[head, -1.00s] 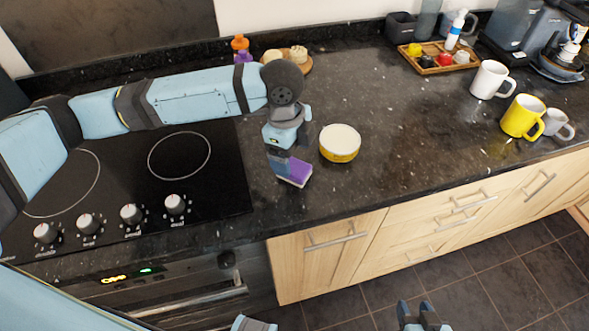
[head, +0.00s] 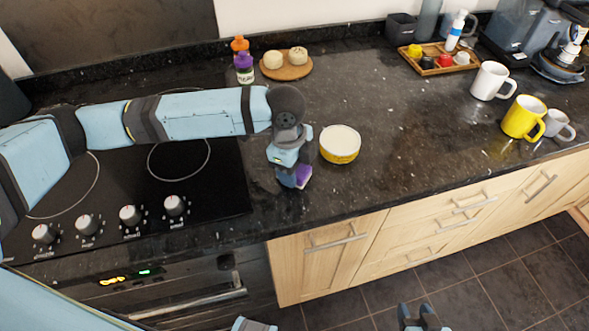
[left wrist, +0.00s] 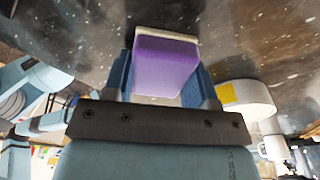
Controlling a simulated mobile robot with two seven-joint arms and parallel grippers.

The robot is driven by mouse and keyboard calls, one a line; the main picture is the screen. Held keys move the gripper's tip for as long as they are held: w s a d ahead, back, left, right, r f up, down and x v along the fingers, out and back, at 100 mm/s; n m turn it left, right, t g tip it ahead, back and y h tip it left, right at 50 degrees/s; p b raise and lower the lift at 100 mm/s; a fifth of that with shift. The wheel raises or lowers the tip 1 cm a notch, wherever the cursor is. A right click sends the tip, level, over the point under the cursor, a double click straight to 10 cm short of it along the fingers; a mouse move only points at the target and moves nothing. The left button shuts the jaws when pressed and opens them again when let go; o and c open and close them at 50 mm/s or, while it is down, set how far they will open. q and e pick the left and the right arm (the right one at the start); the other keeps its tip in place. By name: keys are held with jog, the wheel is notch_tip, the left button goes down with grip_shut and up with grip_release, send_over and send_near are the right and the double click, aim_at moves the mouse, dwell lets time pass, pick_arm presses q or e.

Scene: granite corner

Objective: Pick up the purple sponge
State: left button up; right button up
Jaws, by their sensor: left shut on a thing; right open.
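The purple sponge (left wrist: 165,66) has a pale layer along one side and sits between the two fingers of my left gripper (left wrist: 165,80) in the left wrist view. The fingers are shut on it. In the head view the sponge (head: 304,175) is mostly hidden behind my left gripper (head: 293,178), over the counter just right of the stove. I cannot tell whether it touches the counter. My right gripper (head: 420,318) is open and empty at the bottom edge of the head view, over the floor.
A yellow and white bowl (head: 340,146) stands close to the right of my left gripper. The black stove (head: 130,185) lies to the left. Bottles (head: 244,68) and a round board (head: 301,70) are behind. Mugs (head: 523,118) stand far right; the counter between is clear.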

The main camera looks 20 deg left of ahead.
pick_arm(q)
notch_tip(320, 180, up, 20)
jog(key=shift+r+p, duration=0.1)
jog(key=shift+p, duration=0.75)
jog(key=shift+o, duration=0.9)
jog(key=shift+c, duration=0.3)
